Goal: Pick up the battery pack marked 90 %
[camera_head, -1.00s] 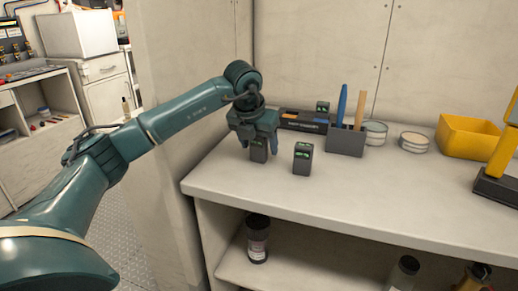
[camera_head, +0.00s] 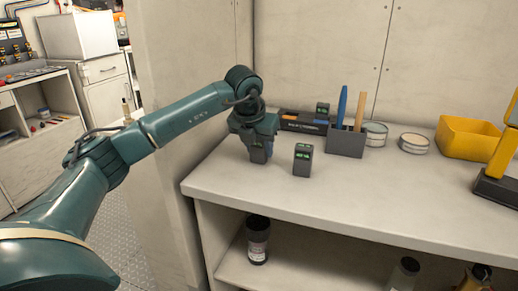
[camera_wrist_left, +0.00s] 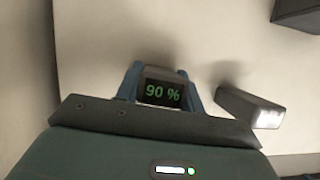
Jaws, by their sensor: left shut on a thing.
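The battery pack marked 90 % (camera_wrist_left: 162,93) is between the blue fingers of my left gripper (camera_wrist_left: 160,88) in the left wrist view, its green reading facing the camera. In the head view my left gripper (camera_head: 259,152) points down at the left part of the bench, shut on this dark pack (camera_head: 258,154), which is mostly hidden by the fingers. A second dark battery pack (camera_head: 302,160) with a green display stands upright just to the right, apart from the gripper; it also shows in the left wrist view (camera_wrist_left: 250,106). A third pack (camera_head: 322,109) stands farther back. My right gripper is out of view.
Behind the gripper is a dark tray (camera_head: 303,122). A grey holder (camera_head: 345,142) with a blue and a tan handle stands beside it. Round tins (camera_head: 414,143) and a yellow bin (camera_head: 468,138) are to the right. The front of the bench (camera_head: 370,195) is clear.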

